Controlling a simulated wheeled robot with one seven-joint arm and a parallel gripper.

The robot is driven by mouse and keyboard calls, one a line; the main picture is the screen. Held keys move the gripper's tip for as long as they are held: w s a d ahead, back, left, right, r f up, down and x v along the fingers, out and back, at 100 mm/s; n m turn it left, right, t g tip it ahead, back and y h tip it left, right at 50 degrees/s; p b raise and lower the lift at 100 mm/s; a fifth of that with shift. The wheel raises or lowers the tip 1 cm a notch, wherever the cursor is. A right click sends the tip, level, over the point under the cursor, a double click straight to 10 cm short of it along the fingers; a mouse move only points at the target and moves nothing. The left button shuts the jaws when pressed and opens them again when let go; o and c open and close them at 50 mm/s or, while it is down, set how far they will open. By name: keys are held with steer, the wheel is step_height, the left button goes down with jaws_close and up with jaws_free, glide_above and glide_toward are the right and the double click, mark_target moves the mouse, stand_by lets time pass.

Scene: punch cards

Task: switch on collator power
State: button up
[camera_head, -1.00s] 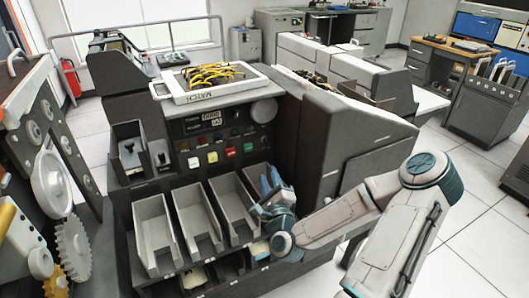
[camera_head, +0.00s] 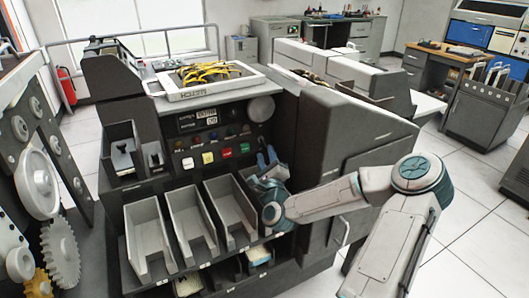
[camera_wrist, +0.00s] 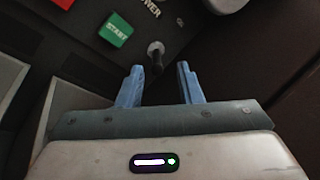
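The collator (camera_head: 312,128) is a dark grey machine with a black control panel (camera_head: 185,141). In the wrist view, a small toggle switch (camera_wrist: 155,49) with a metal collar and a dark lever stands on the panel, beside a partly cut-off label that seems to read POWER. My gripper (camera_wrist: 160,72) has its two blue fingers apart and nothing held between them. The switch lies just beyond the fingertips, roughly centred between them; contact does not show. In the head view my gripper (camera_head: 267,158) is at the panel's lower right, and the switch cannot be made out there.
A green START button (camera_wrist: 116,30) is left of the switch, with a red button (camera_wrist: 63,3) farther left. Several grey card bins (camera_head: 190,222) sit below the panel. A tray of yellow cables (camera_head: 208,77) lies on top. The collator's angled right housing (camera_head: 365,140) stands close to my arm.

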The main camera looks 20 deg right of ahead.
mark_target(264, 149)
steer(key=shift+w+d, duration=0.15)
steer(key=shift+w, duration=0.4)
steer(key=shift+w+d, duration=0.15)
steer(key=shift+w, duration=0.4)
steer(key=shift+w+d+r, duration=0.15)
steer(key=shift+w, duration=0.35)
jaws_close()
